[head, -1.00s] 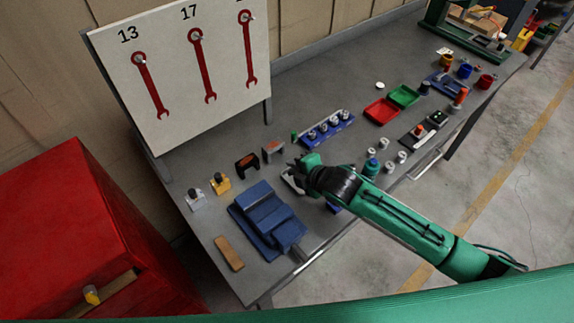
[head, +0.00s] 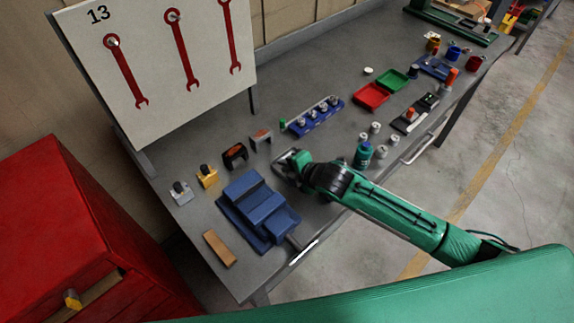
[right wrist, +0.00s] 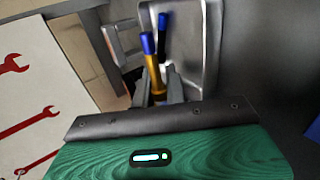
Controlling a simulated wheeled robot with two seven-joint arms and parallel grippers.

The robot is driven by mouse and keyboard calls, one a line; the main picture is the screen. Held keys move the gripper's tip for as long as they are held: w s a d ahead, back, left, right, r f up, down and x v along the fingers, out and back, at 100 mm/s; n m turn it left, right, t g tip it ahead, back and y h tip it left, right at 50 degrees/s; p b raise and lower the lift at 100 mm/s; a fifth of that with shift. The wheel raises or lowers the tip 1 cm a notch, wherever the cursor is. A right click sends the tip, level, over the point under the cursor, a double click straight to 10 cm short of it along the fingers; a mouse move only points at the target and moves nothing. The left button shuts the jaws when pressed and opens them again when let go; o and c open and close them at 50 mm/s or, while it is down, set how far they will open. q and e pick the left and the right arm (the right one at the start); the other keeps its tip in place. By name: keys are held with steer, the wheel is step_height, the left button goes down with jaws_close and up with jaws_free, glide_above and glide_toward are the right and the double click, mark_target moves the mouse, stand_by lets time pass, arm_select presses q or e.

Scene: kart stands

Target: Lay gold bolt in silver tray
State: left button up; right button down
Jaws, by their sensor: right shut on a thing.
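My right gripper (right wrist: 158,80) is shut on the gold bolt (right wrist: 157,86), which has a gold shaft and a blue end and stands out beyond the fingers. The silver tray (right wrist: 204,55) lies just beyond the fingertips in the right wrist view. I cannot tell whether the bolt touches the tray. My left gripper is not in view.
The blue vise (head: 258,205) stands left of my gripper, with a black holder (head: 235,156) and a grey holder (head: 261,138) behind. A blue rack (head: 316,118), a teal bottle (head: 363,155) and red (head: 371,97) and green (head: 393,80) trays stand to the right.

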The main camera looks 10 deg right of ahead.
steer(key=shift+f, duration=0.1)
steer(key=c, duration=1.3)
jaws_free()
steer(key=shift+c, duration=0.2)
steer(key=shift+s+f, duration=0.1)
steer(key=shift+f, duration=0.05)
steer(key=shift+s+f, duration=0.1)
steer(key=b+v, duration=0.2)
steer(key=v, duration=1.2)
steer(key=shift+w+r+b, duration=0.25)
steer(key=shift+r+b, duration=0.05)
steer(key=shift+a, duration=0.15)
